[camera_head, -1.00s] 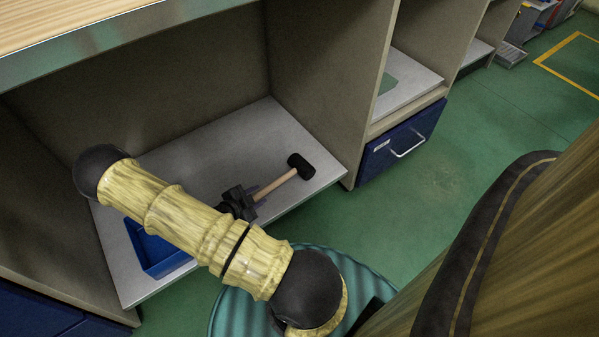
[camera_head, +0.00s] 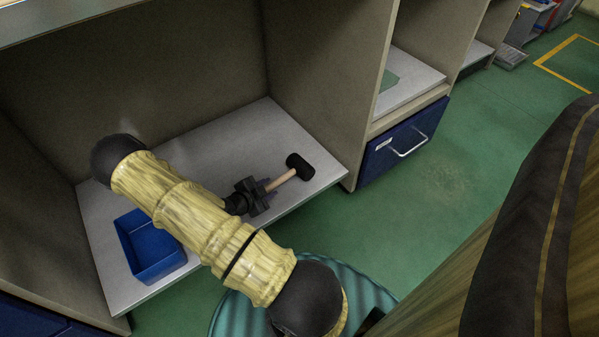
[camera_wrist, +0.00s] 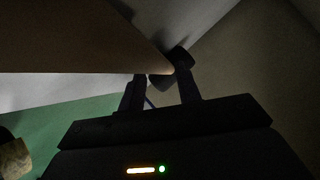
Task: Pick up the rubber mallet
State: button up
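The rubber mallet has a black head (camera_head: 299,166) and a light wooden handle (camera_head: 283,180). It lies on the grey shelf board near its front right edge. My gripper (camera_head: 268,186) is low over the handle, and the hand hides the handle's rear part. In the wrist view the two fingers of my gripper (camera_wrist: 160,82) stand apart, with the black head (camera_wrist: 178,58) just beyond their tips. A large brown shape, probably the handle (camera_wrist: 80,45), fills the upper left there. The dim view does not show whether the fingers touch the handle.
A blue open bin (camera_head: 150,245) stands on the grey shelf board (camera_head: 215,150), left of my arm. Side panels and a back wall enclose the shelf. A blue drawer (camera_head: 402,143) is to the right. The board behind the mallet is clear.

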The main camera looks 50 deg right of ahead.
jog(key=shift+x, duration=0.75)
jog(key=shift+w+a, duration=0.1)
grip_shut()
